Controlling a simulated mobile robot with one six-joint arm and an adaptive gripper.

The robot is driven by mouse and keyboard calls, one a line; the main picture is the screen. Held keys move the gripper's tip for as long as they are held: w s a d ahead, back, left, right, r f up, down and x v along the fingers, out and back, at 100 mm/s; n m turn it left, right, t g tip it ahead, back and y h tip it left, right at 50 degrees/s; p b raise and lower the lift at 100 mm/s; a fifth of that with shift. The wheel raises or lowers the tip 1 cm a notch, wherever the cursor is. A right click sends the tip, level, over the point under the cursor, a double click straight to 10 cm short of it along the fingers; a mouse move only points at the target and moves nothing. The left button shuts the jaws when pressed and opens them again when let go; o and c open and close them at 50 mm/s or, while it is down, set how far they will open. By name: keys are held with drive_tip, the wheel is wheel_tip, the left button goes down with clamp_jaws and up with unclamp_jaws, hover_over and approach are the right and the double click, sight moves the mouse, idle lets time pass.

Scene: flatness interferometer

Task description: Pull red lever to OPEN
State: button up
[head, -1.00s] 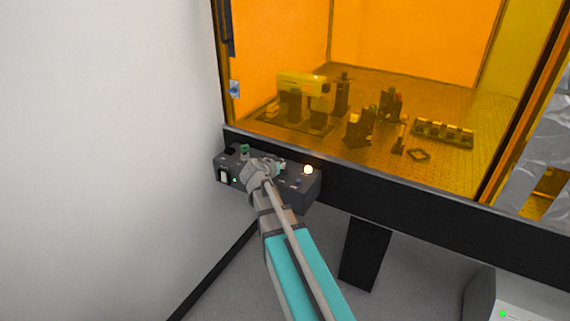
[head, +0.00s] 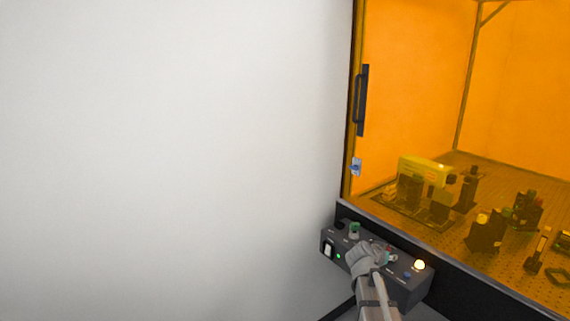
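A dark control box (head: 425,290) is fixed along the front edge of the enclosure, at the lower right of the head view. My gripper (head: 380,254) is over the middle of this box, seen from behind. Its fingers are small and mostly hidden, so I cannot tell whether they are open or shut. A small reddish part (head: 389,248) shows just beyond the fingers; I cannot tell whether it is the red lever or which position it is in. My gripper hides the middle of the box.
The box also carries a green knob (head: 354,229), a white rocker switch (head: 328,249), a blue button (head: 407,274) and a lit yellowish lamp (head: 419,265). Behind it stands the orange enclosure (head: 415,95) with a dark handle (head: 361,100). A pale wall (head: 170,150) fills the left.

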drive_tip(key=s+a+f+n+g+y+p, duration=0.1)
drive_tip(key=s+a+n+g+y+p, duration=0.6)
drive_tip(key=s+a, duration=1.2)
drive_tip(key=shift+s+a+n+g+y+p, duration=0.35)
drive_tip(key=shift+s+n+y+p, duration=0.3)
drive_tip(key=shift+y, duration=0.55)
drive_tip(key=shift+f, duration=0.1)
